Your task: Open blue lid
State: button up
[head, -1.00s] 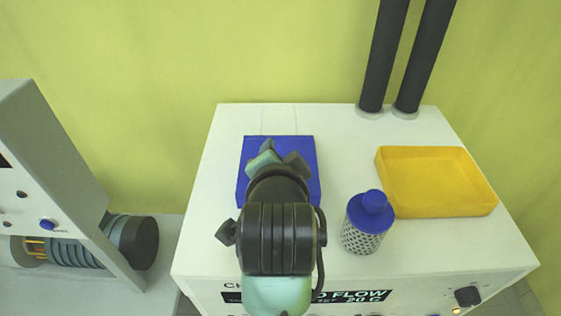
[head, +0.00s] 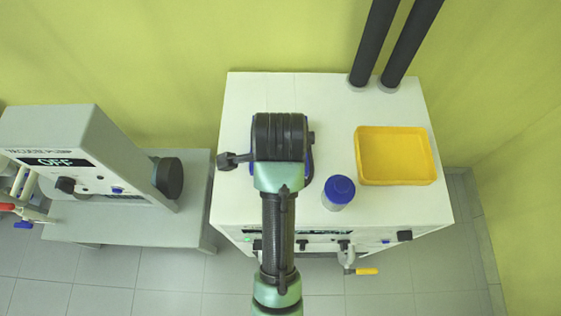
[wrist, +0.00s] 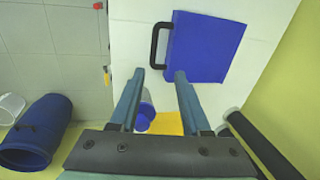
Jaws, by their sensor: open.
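The blue lid (wrist: 208,47) is a flat square plate on the white cabinet top, and it looks closed. Its black handle (wrist: 155,46) stands along one edge in the wrist view. In the head view my arm covers most of the lid, and only a thin blue edge (head: 310,166) shows. My gripper (wrist: 158,74) is open and empty, with its fingertips spread just short of the handle in the picture. The handle appears between the fingertip lines, apart from both fingers as far as I can tell. The gripper's fingers are hidden in the head view.
A blue-capped bottle (head: 338,193) stands right of my arm on the white cabinet (head: 240,100). A yellow tray (head: 427,170) lies further right, and two dark pipes (head: 408,45) rise behind. A vacuum pump (head: 75,145) stands on the left bench.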

jog(key=shift+g, duration=0.3)
jog(key=f, duration=0.4)
jog(key=w+f+p, duration=0.1)
jog(key=f, duration=0.7)
jog(key=shift+w+f+p, duration=0.1)
jog(key=shift+w+p, duration=0.2)
jog(key=shift+p, duration=0.1)
jog(key=shift+c, duration=0.4)
grip_shut()
